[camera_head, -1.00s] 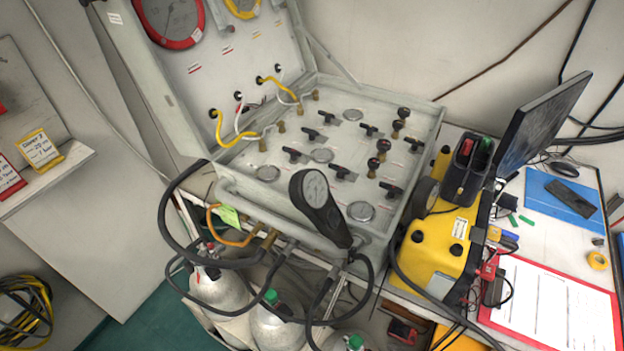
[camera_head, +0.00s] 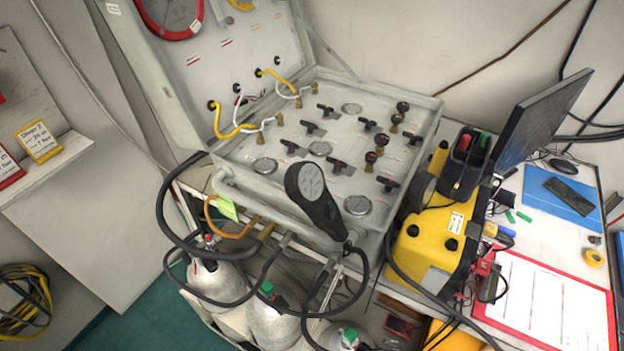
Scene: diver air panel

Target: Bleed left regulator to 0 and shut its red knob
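The diver air panel (camera_head: 238,182) is an open grey case with its lid raised at the back. Its face carries several black T-handle valves (camera_head: 338,166), several round black knobs on brass stems (camera_head: 371,158) and small round gauges (camera_head: 357,205). A handheld black gauge (camera_head: 312,183) stands at the front edge, hiding part of the panel. A large red-rimmed gauge (camera_head: 170,14) is cut off in the lid. I cannot make out a red knob on the panel, and the gauge readings are too small to read. Neither gripper is in view.
Gas cylinders (camera_head: 272,325) and looping black hoses (camera_head: 163,215) are below the panel's front. A yellow case (camera_head: 428,248), a monitor (camera_head: 541,118) and a red-edged clipboard (camera_head: 545,312) are at the right. A shelf with labels (camera_head: 60,160) is at the left.

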